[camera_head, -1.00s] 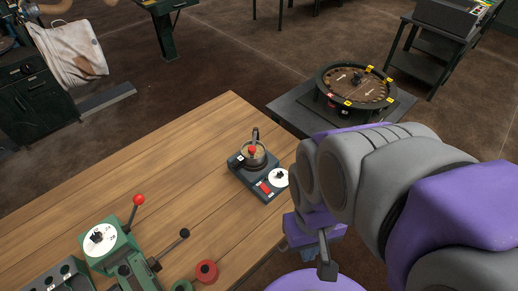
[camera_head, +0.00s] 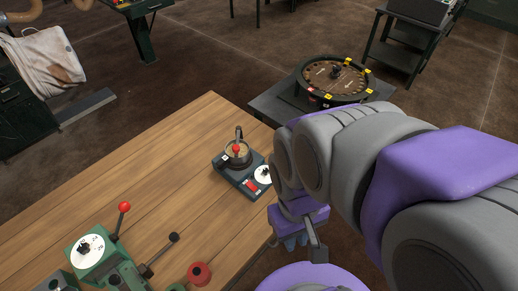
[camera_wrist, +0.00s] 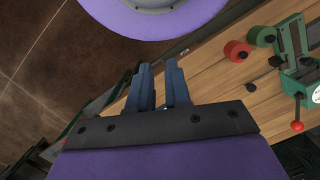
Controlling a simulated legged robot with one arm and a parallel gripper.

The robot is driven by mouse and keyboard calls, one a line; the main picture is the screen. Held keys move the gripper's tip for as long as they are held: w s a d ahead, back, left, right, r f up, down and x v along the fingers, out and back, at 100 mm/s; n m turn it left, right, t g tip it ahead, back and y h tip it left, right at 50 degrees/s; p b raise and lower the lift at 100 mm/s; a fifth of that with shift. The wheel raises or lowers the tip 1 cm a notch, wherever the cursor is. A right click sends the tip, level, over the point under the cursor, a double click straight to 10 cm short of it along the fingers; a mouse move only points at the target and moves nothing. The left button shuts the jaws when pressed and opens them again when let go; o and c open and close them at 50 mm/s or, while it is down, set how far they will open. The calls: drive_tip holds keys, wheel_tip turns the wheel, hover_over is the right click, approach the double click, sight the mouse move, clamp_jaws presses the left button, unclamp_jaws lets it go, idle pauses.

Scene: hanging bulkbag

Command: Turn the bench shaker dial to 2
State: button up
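The bench shaker (camera_head: 240,170) is a small dark unit on the far right edge of the wooden table in the head view. It has a round pot with a red knob on top, a red switch and a white dial (camera_head: 263,174) with a black knob. My arm borders the dial's right side, and its numbers are too small to read. My gripper (camera_head: 291,241) hangs to the right of the table edge, nearer than the shaker and apart from it. In the wrist view my gripper (camera_wrist: 161,70) shows two blue fingers with an empty gap between them. The shaker is not recognisable there.
A green machine (camera_head: 100,255) with a white dial and levers stands on the near left of the wooden table (camera_head: 140,180). A red roll (camera_head: 199,274) lies beside it. A round device (camera_head: 335,80) stands on a stand behind. The table's middle is clear.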

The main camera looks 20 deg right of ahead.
drive_tip(key=o, duration=0.6)
drive_tip(key=w+r+n+p, duration=0.2)
drive_tip(key=w+n, duration=0.5)
drive_tip(key=w, duration=0.4)
drive_tip(key=shift+w+a+n+t+p, duration=0.15)
drive_tip(key=shift+n+t+p, duration=0.15)
drive_tip(key=shift+n+p, duration=0.15)
drive_tip(key=n+t+p, duration=0.1)
drive_tip(key=n+p, duration=0.5)
drive_tip(key=n, duration=0.9)
hover_over(266, 170)
wheel_tip(266, 170, down, 11)
wheel_tip(266, 170, down, 16)
drive_tip(key=shift+f+b, duration=0.2)
drive_tip(key=shift+b, duration=0.6)
drive_tip(key=shift+c, duration=0.4)
clamp_jaws()
